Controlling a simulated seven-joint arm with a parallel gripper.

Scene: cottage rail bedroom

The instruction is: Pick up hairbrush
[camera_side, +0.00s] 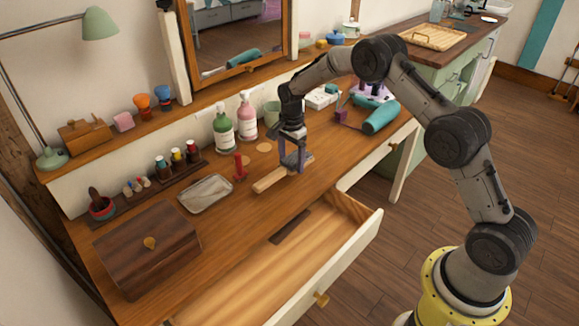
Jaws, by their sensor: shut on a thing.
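The hairbrush (267,181) appears as a light wooden bar, low over the wooden dressing table top, near its front edge. Its handle end points to the lower left in the side view. My gripper (294,166) points down and is shut on the hairbrush, around the part toward its right end. The jaws hide part of the brush. I cannot tell whether the brush touches the table or is slightly above it.
A metal tray (206,194), red stand (240,167), green bottle (223,130), pink bottle (247,118) and teal hairdryer (381,117) stand around. A wooden box (148,245) sits at left.

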